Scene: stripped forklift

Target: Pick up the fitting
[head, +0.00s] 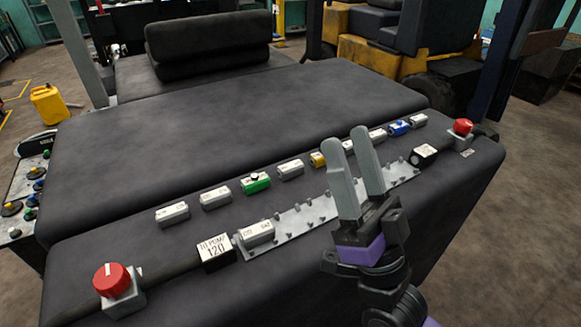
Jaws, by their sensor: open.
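Several small block-shaped fittings lie in a row on the dark padded top. Most are grey-white, such as one at the left end (172,213); a green fitting (255,183), a yellow fitting (318,159) and a blue fitting (399,128) are also in the row. One more grey-white fitting (257,233) sits on the left end of a studded metal strip (290,222). I cannot tell which one the task means. My gripper (350,137) is open and empty, over the right part of the row. Its fingers hide part of the row and strip.
A red knob on a grey box (112,281) stands at the front left, another red knob (462,127) at the right. A labelled black block (214,251) and a second black block (424,155) flank the strip. The padded surface (230,130) behind the row is clear.

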